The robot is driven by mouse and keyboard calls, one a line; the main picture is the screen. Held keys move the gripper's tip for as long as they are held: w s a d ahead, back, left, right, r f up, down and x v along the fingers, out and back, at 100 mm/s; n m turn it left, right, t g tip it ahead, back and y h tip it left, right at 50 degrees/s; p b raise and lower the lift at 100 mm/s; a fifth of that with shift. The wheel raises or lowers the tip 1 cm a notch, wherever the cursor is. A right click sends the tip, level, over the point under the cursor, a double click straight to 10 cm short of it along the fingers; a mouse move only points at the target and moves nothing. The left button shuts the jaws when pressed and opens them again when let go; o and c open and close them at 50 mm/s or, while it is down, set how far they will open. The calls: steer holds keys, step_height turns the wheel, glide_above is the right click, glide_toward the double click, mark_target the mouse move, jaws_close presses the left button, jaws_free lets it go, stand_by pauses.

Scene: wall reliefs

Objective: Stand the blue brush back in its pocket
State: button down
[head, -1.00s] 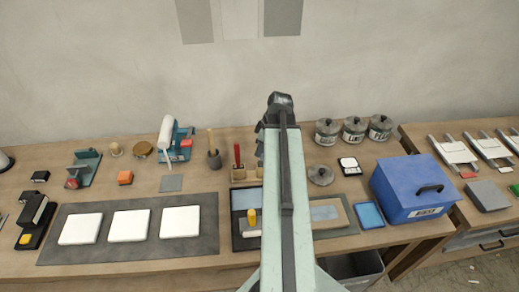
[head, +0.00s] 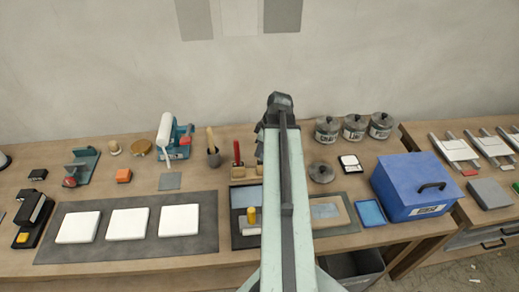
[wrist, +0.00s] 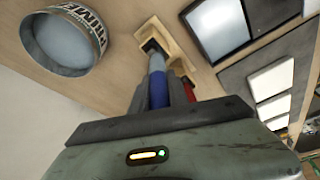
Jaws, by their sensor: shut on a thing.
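My gripper (wrist: 160,118) is shut on the blue brush (wrist: 158,90), whose blue handle and pale grey upper part show in the wrist view. The brush points away from the jaws toward a pale wooden holder (wrist: 177,38). Its dark far end overlaps a pocket of that holder; I cannot tell whether it is inside or just above. A red brush (wrist: 189,88) is beside it. In the head view the red brush (head: 237,153) stands in the wooden holder (head: 238,173). There my arm hides the blue brush and most of the gripper.
A grey cup (head: 214,158) with a wooden-handled tool is left of the holder. Lidded tins (head: 353,129) stand at the back right, with a loose lid (head: 321,172) before them. A dark tray (head: 238,238) lies in front. A blue box (head: 412,188) is at right.

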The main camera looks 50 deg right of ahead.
steer(key=shift+f+b, duration=0.65)
steer(key=shift+f, duration=0.1)
steer(key=c, duration=0.7)
jaws_free()
steer(key=shift+r, duration=0.15)
step_height(320, 180, up, 8)
steer(key=p, duration=0.8)
